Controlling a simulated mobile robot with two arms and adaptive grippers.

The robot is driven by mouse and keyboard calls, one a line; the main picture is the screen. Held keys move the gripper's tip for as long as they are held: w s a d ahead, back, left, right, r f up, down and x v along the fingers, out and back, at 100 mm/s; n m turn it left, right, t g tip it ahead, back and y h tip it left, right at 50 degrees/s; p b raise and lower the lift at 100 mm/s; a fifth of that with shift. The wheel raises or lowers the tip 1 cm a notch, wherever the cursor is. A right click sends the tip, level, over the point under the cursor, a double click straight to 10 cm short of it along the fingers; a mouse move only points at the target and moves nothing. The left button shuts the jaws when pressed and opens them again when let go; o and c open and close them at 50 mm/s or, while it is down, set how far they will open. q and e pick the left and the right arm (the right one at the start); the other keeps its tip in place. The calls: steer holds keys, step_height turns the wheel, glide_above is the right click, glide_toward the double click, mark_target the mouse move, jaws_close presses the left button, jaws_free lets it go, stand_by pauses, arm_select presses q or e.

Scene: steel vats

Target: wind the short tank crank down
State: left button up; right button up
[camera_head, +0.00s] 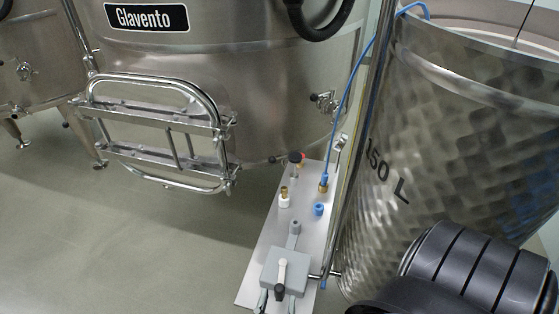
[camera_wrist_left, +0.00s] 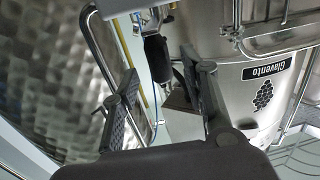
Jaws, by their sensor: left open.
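The short steel tank (camera_head: 450,140), marked 150 L, stands at the right in the head view; a dark part in front hides its lower right. Its patterned wall (camera_wrist_left: 50,70) fills the left of the left wrist view. A black handle (camera_wrist_left: 157,58), which looks like the crank's grip, shows in the left wrist view just beyond and between my fingertips. My left gripper (camera_wrist_left: 160,76) is open, its two fingers apart with nothing clearly held between them. I cannot tell whether either finger touches the handle. I cannot make out the crank in the head view. My right gripper is not in view.
The large Glavento tank (camera_head: 230,75) with its railed hatch (camera_head: 160,130) stands behind at left. A light panel (camera_head: 258,240) with a grey box (camera_head: 284,272) and small valves sits beside the short tank. A blue hose (camera_head: 348,95) runs upward.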

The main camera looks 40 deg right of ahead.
arm_select(q)
steer(key=v, duration=0.8)
steer(key=shift+s, duration=0.15)
steer(key=shift+a, duration=0.15)
